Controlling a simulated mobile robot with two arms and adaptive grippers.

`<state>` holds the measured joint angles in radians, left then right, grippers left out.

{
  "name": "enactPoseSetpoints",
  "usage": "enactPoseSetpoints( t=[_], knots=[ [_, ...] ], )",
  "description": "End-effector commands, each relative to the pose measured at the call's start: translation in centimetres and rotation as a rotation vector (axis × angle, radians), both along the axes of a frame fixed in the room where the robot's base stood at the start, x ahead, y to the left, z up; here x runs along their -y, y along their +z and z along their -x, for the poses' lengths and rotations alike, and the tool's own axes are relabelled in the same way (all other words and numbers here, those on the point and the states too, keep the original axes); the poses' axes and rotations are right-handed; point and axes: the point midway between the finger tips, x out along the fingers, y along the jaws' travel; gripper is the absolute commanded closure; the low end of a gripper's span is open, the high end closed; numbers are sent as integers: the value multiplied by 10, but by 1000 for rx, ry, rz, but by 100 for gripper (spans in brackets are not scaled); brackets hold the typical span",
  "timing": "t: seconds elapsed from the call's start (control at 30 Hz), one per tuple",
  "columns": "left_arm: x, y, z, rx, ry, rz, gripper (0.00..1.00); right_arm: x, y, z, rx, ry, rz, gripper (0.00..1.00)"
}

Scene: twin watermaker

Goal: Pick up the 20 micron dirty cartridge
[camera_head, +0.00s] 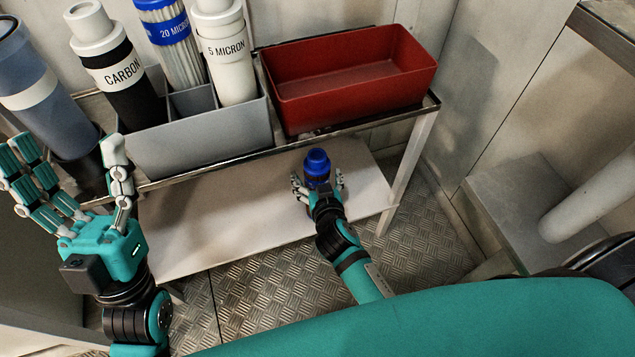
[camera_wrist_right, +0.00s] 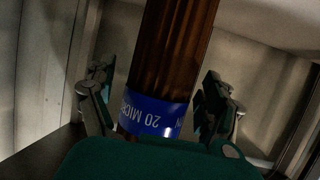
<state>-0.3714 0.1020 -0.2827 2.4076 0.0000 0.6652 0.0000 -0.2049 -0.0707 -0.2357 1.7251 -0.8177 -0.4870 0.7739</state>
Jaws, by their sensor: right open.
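The 20 micron dirty cartridge (camera_head: 317,160) shows its blue top in the head view, standing on the lower shelf. In the right wrist view the cartridge (camera_wrist_right: 152,112) has a brown, ribbed body and a blue "20 MICRON" label. My right gripper (camera_head: 318,180) is open, with its fingers on both sides of the cartridge. In the right wrist view the gripper (camera_wrist_right: 155,105) shows a gap between the cartridge and each finger. Its lower end is hidden. My left gripper (camera_head: 68,165) is open and empty at the left, in front of the rack.
A grey divided holder (camera_head: 200,140) on the upper shelf carries a carbon cartridge (camera_head: 120,90), a clean 20 micron cartridge (camera_head: 178,50) and a 5 micron cartridge (camera_head: 228,70). An empty red bin (camera_head: 350,100) stands beside it. The white lower shelf (camera_head: 215,225) is otherwise largely bare.

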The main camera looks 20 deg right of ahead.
Motion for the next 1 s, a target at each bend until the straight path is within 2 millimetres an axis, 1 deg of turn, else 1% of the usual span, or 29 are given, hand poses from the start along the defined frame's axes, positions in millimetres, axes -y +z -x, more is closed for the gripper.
enactPoseSetpoints(
  t=[0.17,0.2,0.73,1.0],
  knots=[
    [0,0,0,2,0,1,19,0,0,0,0,0,-1,15],
    [0,0,0,2,0,1,19,0,0,0,0,0,-1,17],
    [0,0,0,0,1,0,19,0,0,0,0,0,0,87],
    [0,1,0,-2,1,-1,19,0,2,-1,2,1,-1,87]
  ],
)
